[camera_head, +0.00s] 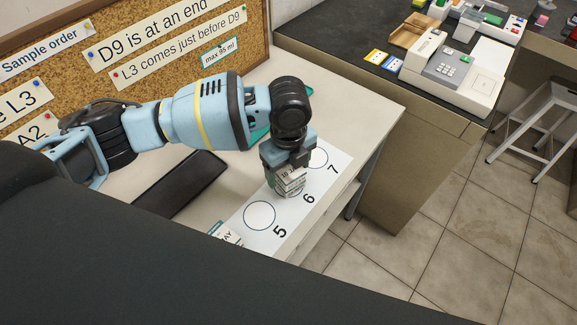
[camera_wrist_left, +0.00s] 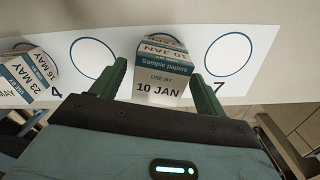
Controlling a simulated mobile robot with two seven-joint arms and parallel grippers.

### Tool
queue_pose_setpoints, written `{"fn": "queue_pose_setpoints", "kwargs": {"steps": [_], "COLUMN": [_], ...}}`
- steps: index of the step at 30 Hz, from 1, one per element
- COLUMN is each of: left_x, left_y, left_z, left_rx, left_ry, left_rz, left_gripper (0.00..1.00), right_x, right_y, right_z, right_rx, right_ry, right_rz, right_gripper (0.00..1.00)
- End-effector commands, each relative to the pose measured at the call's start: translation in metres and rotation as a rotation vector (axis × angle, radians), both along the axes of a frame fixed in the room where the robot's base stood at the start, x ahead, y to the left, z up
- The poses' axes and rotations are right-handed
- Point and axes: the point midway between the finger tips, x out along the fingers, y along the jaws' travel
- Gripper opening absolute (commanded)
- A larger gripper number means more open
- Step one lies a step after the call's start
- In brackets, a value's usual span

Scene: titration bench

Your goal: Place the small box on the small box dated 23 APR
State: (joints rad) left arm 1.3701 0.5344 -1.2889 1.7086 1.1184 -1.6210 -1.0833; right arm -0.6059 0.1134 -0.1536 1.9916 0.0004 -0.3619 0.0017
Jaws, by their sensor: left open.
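A small white and teal box reading 10 JAN (camera_wrist_left: 160,88) stands on the white numbered strip (camera_wrist_left: 270,50) between spots 5 and 7. It also shows in the head view (camera_head: 289,187), partly hidden by my gripper. My left gripper (camera_head: 287,172) is above it, pointing down. No box reading 23 APR shows. My right gripper is not in view.
Circles 5 (camera_head: 259,215) and 7 (camera_head: 318,159) on the strip are empty. A dark tray (camera_head: 180,185) lies on the bench left of the strip. A cork notice board (camera_head: 150,75) stands behind. A grey device (camera_head: 455,75) is on the dark counter.

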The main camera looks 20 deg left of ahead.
Motion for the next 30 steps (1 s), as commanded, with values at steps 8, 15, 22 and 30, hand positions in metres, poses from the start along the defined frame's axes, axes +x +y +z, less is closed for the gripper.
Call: {"fn": "queue_pose_setpoints", "kwargs": {"steps": [8, 15, 22, 30], "left_x": [0.001, 0.001, 0.001, 0.000], "left_y": [0.000, 0.000, 0.000, 0.000], "left_z": [0.038, 0.086, 0.115, 0.122], "left_rx": [-0.002, -0.002, 0.000, 0.000], "left_ry": [-0.006, -0.005, -0.002, 0.000], "left_rz": [0.000, 0.000, -0.001, 0.000], "left_gripper": [0.74, 0.74, 0.74, 0.74], "right_x": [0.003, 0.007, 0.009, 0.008], "right_y": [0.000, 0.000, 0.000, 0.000], "right_z": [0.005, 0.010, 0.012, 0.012], "right_rx": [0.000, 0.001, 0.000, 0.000], "right_ry": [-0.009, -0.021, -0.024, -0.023], "right_rz": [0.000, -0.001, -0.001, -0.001], "right_gripper": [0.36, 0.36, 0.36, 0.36]}}
